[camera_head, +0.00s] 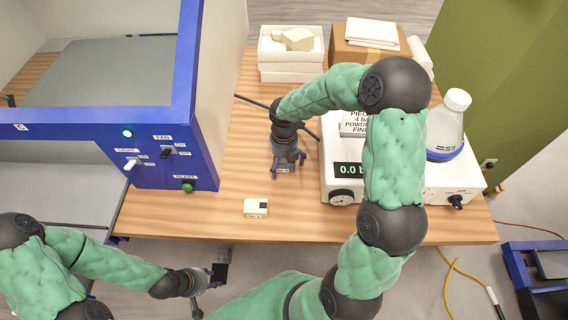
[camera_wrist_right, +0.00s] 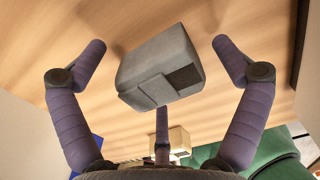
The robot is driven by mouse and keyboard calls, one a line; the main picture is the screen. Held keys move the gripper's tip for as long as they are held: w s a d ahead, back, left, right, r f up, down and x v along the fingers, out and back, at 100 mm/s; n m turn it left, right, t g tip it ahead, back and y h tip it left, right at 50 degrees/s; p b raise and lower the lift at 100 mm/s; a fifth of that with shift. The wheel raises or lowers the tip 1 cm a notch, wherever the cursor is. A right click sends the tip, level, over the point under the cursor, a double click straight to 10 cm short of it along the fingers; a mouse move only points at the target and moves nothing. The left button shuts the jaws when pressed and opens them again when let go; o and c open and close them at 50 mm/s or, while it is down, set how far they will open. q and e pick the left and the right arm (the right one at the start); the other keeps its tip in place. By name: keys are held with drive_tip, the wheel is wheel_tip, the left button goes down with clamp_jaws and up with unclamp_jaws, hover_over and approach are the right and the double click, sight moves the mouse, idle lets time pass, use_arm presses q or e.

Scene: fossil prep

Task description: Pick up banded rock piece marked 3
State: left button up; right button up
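A grey block-like piece with a darker patch shows in the right wrist view (camera_wrist_right: 160,65), resting on the wooden table. I take it for the banded rock piece; no number is readable on it. In the head view only a small part with a tiny label (camera_head: 283,170) shows under my right gripper (camera_head: 288,156). That gripper is open, its fingers on either side of the piece with gaps, not touching it. My left gripper (camera_head: 209,284) is open and empty, in front of the table's front edge.
A small cream labelled box (camera_head: 256,207) stands nearer the front edge. A blue-framed cabinet (camera_head: 205,150) with switches is at left. A white scale (camera_head: 342,184), a flask (camera_head: 447,125) and a white tray (camera_head: 290,75) with pale rock surround the right arm.

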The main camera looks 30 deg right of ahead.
drive_tip(key=c, duration=1.6)
drive_tip(key=shift+c, duration=0.3)
